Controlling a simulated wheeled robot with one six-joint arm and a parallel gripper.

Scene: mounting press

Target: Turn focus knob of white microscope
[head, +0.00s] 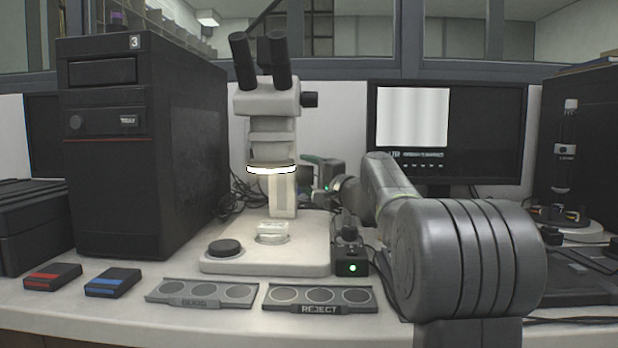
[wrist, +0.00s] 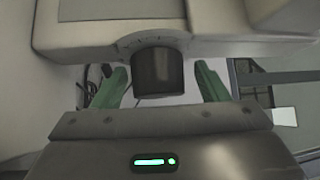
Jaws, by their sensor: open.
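The white microscope (head: 270,100) stands on a pale base with black eyepieces and a lit ring under its head. A black knob (head: 310,99) sticks out from the right side of its head. My gripper (head: 309,172) is at the right of the microscope's column, lower than that knob. In the wrist view, a black cylindrical knob (wrist: 158,72) sticks out of the white body (wrist: 130,25), which has scale marks. The green fingers of my gripper (wrist: 161,80) are open, one on each side of this knob, with visible gaps. The knob at my gripper is not clear in the head view.
A black computer tower (head: 145,150) stands left of the microscope. A small black box with a green light (head: 351,262) is beside the base. Two trays, one marked REJECT (head: 318,309), lie in front. A monitor (head: 480,130) stands behind my arm.

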